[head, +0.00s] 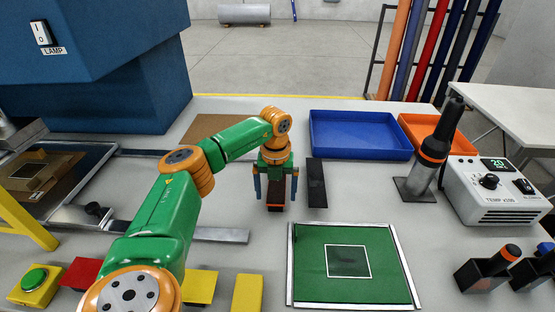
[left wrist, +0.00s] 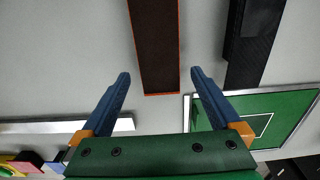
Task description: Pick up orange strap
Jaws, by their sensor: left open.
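The strap (left wrist: 157,45) is a dark brown strip with thin orange edges, lying on the grey worktop. In the head view only a small part of it (head: 275,208) shows under my left gripper (head: 275,192). That gripper points down with its two blue fingers apart. In the left wrist view the strap's near end lies just ahead of the gap between the open fingertips (left wrist: 160,76), with nothing held. How high the fingers are above the worktop is hard to tell. My right gripper does not show.
A black strip (head: 317,183) lies just right of the gripper. The green mat (head: 312,274) with metal edges is in front. Blue (head: 360,151) and orange (head: 411,125) trays stand behind. A black-handled tool (head: 436,148) and a white control box (head: 492,203) stand at right.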

